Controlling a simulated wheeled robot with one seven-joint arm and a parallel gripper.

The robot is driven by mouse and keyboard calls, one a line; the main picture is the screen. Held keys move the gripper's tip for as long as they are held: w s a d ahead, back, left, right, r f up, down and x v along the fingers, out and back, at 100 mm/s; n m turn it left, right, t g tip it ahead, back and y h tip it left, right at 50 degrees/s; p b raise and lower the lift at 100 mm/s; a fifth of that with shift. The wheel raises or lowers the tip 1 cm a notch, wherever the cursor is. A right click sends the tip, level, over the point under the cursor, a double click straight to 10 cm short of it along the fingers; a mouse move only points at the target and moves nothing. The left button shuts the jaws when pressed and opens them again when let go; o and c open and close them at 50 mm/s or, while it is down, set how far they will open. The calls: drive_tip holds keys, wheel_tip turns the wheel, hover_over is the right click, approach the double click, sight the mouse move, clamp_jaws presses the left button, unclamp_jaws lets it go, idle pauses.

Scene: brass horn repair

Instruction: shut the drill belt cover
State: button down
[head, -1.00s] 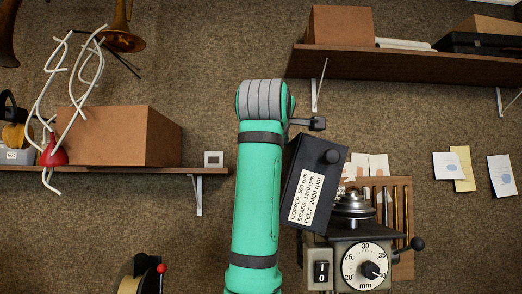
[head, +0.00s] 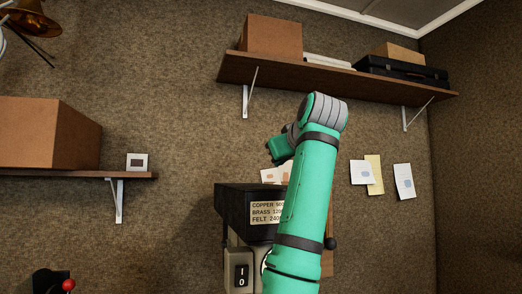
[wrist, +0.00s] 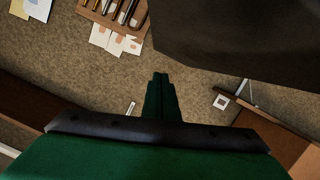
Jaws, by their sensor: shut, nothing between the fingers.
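The drill belt cover (head: 232,204) is a dark box with a cream speed label. In the head view it lies about level over the top of the drill (head: 230,262). My arm hides its right part, so I cannot tell whether it is fully seated. The pulley is not visible. A large dark shape, probably the cover (wrist: 235,40), fills the upper right of the wrist view. My gripper (wrist: 160,77) is shut and empty, apart from that shape in the picture. In the head view my green hand is above and behind the cover; its fingertips are not clear.
A wall shelf (head: 330,70) with boxes and a black case is at the upper right. A lower shelf (head: 70,177) holds a brown box (head: 45,133) at left. The tool rack (wrist: 112,14) and pinned papers are on the wall. Bare wall lies between the shelves.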

drive_tip(key=d+f+m, duration=0.1)
drive_tip(key=d+f, duration=0.1)
drive_tip(key=w+d+f+m+y, duration=0.1)
drive_tip(key=d+f, duration=0.1)
drive_tip(key=shift+w+d+f+g, duration=0.2)
drive_tip(key=shift+d+g, duration=0.05)
drive_tip(key=shift+g, duration=0.05)
drive_tip(key=shift+w+d+f+m, duration=0.2)
drive_tip(key=shift+d+f+m, duration=0.2)
drive_tip(key=shift+f+m, duration=0.3)
drive_tip(key=shift+a+f, duration=0.2)
